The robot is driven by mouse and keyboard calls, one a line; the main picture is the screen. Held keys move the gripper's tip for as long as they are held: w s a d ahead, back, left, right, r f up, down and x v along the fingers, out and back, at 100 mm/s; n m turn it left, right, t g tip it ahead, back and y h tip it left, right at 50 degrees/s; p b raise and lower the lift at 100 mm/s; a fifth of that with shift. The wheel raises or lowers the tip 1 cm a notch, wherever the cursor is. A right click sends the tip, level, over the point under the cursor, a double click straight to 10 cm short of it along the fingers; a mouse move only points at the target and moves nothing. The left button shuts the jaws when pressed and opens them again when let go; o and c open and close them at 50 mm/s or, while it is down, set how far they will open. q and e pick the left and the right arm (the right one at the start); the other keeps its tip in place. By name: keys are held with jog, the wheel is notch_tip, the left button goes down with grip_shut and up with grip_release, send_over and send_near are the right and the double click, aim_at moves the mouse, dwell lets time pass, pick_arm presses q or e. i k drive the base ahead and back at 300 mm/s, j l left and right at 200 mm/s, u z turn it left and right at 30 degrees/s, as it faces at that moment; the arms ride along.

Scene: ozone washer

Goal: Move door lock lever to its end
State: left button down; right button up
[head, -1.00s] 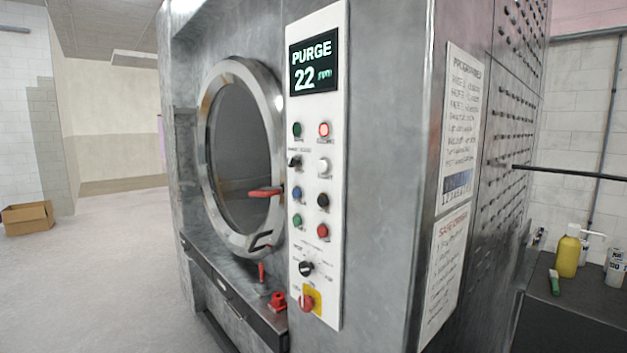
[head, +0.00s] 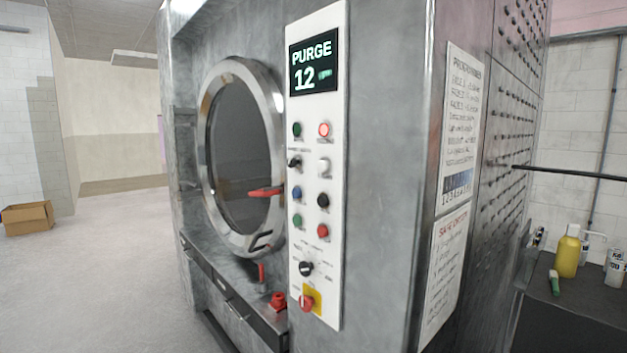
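The washer's round door (head: 240,150) has a metal rim and dark glass, and it looks shut. A red lever (head: 265,191) sticks out roughly level at the right side of the door rim. A smaller upright red lever (head: 262,272) stands below the door. I cannot tell for sure which of these is the door lock lever. A dark bent handle (head: 260,240) sits on the lower right of the rim. The display (head: 313,67) reads PURGE 12, with a blurred unit. Neither of my grippers shows in the head view.
The white control panel (head: 320,130) carries several buttons, a black knob and a red knob on a yellow plate (head: 312,299). A red part (head: 278,301) sits on the ledge. A dark table (head: 575,305) with bottles stands at right. The floor at left is clear except for a cardboard box (head: 27,217).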

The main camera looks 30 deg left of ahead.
aim_at(274, 191)
jog(key=u, duration=1.3)
